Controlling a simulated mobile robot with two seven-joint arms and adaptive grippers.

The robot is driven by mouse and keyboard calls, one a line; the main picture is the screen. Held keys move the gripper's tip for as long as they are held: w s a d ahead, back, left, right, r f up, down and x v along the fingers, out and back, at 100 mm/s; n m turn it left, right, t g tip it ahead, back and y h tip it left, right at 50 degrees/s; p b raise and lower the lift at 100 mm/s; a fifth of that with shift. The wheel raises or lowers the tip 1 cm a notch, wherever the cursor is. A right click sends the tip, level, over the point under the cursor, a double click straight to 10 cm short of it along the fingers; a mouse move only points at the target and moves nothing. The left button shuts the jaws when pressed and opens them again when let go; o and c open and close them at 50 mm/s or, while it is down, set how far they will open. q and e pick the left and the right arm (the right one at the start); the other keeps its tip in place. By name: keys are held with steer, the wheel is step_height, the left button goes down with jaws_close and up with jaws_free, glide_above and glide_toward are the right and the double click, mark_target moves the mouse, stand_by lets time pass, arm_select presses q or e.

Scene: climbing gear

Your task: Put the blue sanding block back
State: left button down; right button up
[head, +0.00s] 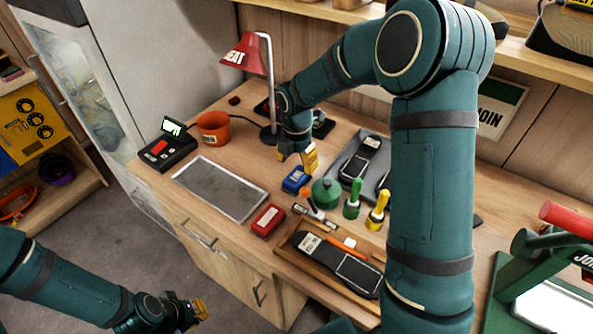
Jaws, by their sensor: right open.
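The blue sanding block (296,180) sits on the wooden workbench (238,147), beside a green round container. My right gripper (297,157) hangs from above just behind the block, its yellow fingertips apart with nothing seen between them. From this view I cannot tell how high its tips are above the bench or whether they touch the block. My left gripper (198,311) is low at the bottom left, over the floor and away from the bench. It is small and seen from the side, so its opening is unclear.
A red block (268,220), green container (327,193), and green-handled (352,200) and yellow-handled (378,212) tools crowd the bench. A flat grey panel (219,188) lies left. A wooden tray (284,252) is in front, a red lamp (243,54) behind. My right arm hides part of the bench.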

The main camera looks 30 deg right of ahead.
mark_target(297, 176)
step_height(297, 176, up, 6)
steer(key=shift+p, duration=0.35)
steer(key=shift+r, duration=0.15)
